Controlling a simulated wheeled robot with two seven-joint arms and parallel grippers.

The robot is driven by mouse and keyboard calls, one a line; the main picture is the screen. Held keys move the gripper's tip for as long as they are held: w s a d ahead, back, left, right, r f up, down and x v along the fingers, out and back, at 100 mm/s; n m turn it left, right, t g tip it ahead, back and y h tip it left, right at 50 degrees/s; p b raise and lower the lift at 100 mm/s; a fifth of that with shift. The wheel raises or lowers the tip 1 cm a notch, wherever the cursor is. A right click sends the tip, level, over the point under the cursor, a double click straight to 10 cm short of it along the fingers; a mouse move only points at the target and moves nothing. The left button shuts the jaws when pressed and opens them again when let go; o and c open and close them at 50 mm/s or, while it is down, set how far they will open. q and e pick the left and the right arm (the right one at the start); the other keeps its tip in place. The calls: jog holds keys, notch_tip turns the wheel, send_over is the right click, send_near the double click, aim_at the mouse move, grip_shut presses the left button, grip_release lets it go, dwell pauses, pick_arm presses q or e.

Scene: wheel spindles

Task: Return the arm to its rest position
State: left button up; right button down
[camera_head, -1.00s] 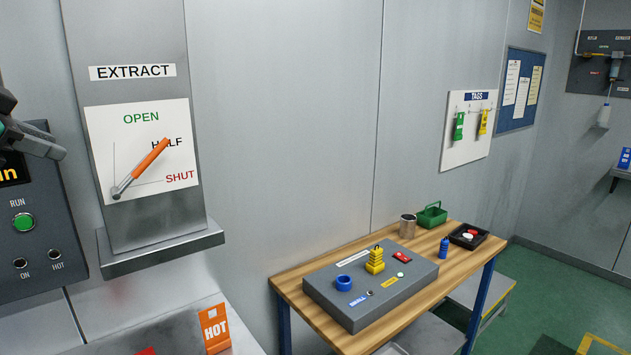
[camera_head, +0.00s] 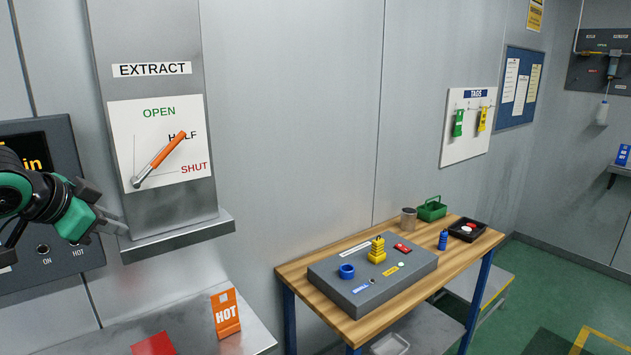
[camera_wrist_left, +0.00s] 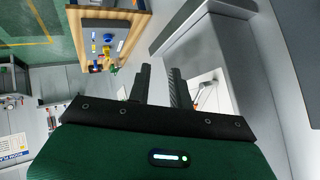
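My left gripper (camera_head: 112,208) reaches in from the left edge of the head view, in front of the control panel and just left of the EXTRACT board's lower part. In the left wrist view its two dark fingers (camera_wrist_left: 160,71) stand apart with nothing between them. The orange-handled lever (camera_head: 167,151) on the EXTRACT board (camera_head: 153,202) points up and right at HALF. The gripper is apart from the lever, below and to its left. The lever also shows in the left wrist view (camera_wrist_left: 204,92), beyond the fingers. My right gripper is not in view.
A ledge (camera_head: 185,239) juts out under the EXTRACT board, close to the gripper. Below it, an orange HOT sign (camera_head: 226,314) stands on a metal surface. A wooden table (camera_head: 405,318) with a grey spindle box (camera_head: 350,296) stands to the right. The wall between is bare.

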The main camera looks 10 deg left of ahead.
pick_arm(q)
jog(key=s+d+f+g, duration=0.15)
jog(key=d+f, duration=0.25)
jog(key=f, duration=1)
jog(key=d+f+g, duration=0.2)
jog(key=d+f, duration=0.2)
jog(key=f, duration=1.1)
jog(key=s+d+f+n+g, duration=0.1)
jog(key=s+d+f+n, duration=0.1)
jog(key=s+d+f, duration=0.7)
jog(key=s+d+f+n+g, duration=0.2)
jog(key=s+d+f, duration=0.4)
jog(key=s+f, duration=0.4)
notch_tip(320, 180, down, 29)
jog(key=s+g, duration=0.1)
jog(key=s+a+f+g, duration=0.1)
jog(key=s+a+f, duration=0.2)
jog(key=s+f, duration=1.6)
jog(key=shift+s+a+f, duration=0.2)
jog(key=shift+s+f, duration=0.05)
jog(key=shift+f, duration=0.2)
